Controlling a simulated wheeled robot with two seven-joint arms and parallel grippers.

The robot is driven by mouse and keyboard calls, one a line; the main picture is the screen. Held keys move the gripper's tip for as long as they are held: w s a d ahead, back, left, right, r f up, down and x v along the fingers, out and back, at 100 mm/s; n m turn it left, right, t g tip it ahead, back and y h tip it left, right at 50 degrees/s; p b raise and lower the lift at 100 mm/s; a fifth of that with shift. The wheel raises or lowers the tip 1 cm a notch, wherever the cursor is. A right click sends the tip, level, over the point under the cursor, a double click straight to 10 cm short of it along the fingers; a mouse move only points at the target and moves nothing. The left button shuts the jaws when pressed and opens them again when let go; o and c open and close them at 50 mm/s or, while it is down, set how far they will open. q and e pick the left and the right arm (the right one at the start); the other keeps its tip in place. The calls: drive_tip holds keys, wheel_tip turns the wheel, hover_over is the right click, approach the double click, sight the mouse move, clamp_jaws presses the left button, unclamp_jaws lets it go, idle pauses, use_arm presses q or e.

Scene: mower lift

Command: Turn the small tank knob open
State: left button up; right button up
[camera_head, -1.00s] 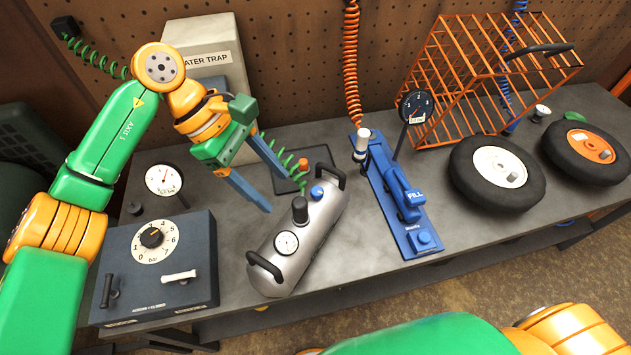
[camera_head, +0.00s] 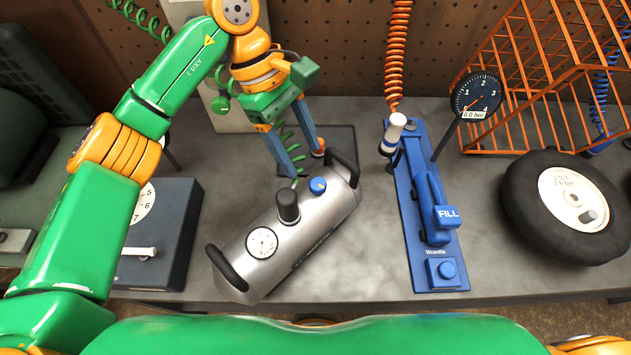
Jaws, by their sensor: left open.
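The silver tank (camera_head: 295,257) lies at an angle on the grey bench, with a black handle at each end and a round gauge (camera_head: 262,243) on its near part. A small blue knob (camera_head: 318,185) sits on top of the tank, beside a taller black cylindrical cap (camera_head: 287,205). My left gripper (camera_head: 305,163) is open, its blue fingers pointing down just behind the blue knob and the cap. Nothing shows between the fingers. Whether they touch the tank is hard to tell. My right gripper is out of view.
A blue FILL stand (camera_head: 458,268) with a dial gauge (camera_head: 477,96) is right of the tank. A dark regulator box (camera_head: 172,262) is left, partly behind my left arm. A wheel (camera_head: 527,222) and orange cage (camera_head: 535,85) are further right. Bare bench lies between tank and stand.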

sight(317, 182)
use_arm(q)
drive_tip(key=p+x, duration=0.2)
drive_tip(key=x, duration=0.3)
drive_tip(key=shift+s+d+f+p, duration=0.1)
drive_tip(key=shift+d+f+p, duration=0.15)
drive_tip(key=shift+d+p, duration=0.05)
drive_tip(key=shift+s+f, duration=0.1)
drive_tip(key=shift+f, duration=0.4)
drive_tip(key=shift+d, duration=0.1)
drive_tip(key=shift+c, duration=0.4)
clamp_jaws()
